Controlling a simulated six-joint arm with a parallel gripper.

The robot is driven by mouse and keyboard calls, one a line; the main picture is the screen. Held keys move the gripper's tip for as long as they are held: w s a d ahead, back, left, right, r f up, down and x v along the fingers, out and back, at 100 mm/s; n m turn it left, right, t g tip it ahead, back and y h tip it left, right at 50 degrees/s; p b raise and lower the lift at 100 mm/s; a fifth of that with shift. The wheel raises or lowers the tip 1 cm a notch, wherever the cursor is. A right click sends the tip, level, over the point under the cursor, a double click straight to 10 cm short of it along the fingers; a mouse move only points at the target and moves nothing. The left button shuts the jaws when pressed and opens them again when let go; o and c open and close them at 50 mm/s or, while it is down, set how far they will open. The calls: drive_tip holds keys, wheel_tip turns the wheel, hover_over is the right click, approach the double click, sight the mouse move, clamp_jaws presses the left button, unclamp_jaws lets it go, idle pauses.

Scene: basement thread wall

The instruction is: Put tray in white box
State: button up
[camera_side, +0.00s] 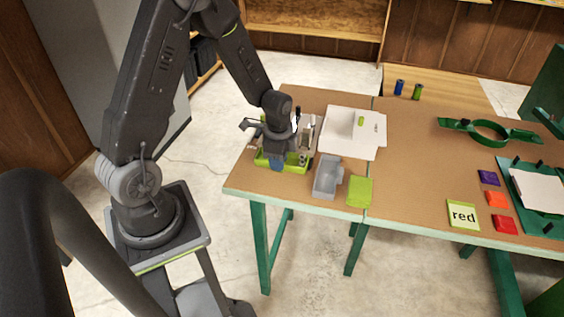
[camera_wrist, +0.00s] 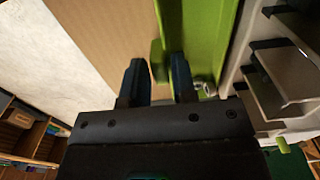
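A small light-grey open tray (camera_side: 328,178) stands on the brown table near its front edge. A white, box-like thing (camera_side: 345,135) with a small green mark lies behind it; from here I cannot tell its depth. My gripper (camera_side: 280,158) is left of the grey tray, low over a bright green holder (camera_side: 262,162), which it partly hides. In the wrist view my gripper (camera_wrist: 158,78) has its two dark fingers apart, with tabletop and a green edge (camera_wrist: 200,35) showing between and beside them. I see nothing clamped. The grey tray is not clearly identifiable there.
A green block (camera_side: 359,191) lies right of the grey tray. Two small spools (camera_side: 408,90) stand at the back. The table's middle is clear.

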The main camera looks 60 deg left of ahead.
clamp_jaws()
drive_tip(key=shift+r, duration=2.55)
wheel_tip(320, 180, up, 8)
drive_tip(key=w+a+m, duration=0.4)
drive_tip(key=w+m, duration=0.4)
drive_tip(key=w, duration=0.5)
drive_tip(key=w+a+f+m, duration=0.1)
drive_tip(key=w+a+m, duration=0.1)
drive_tip(key=w+m, duration=0.8)
drive_tip(key=shift+a+f, duration=0.15)
drive_tip(key=shift+f, duration=3.85)
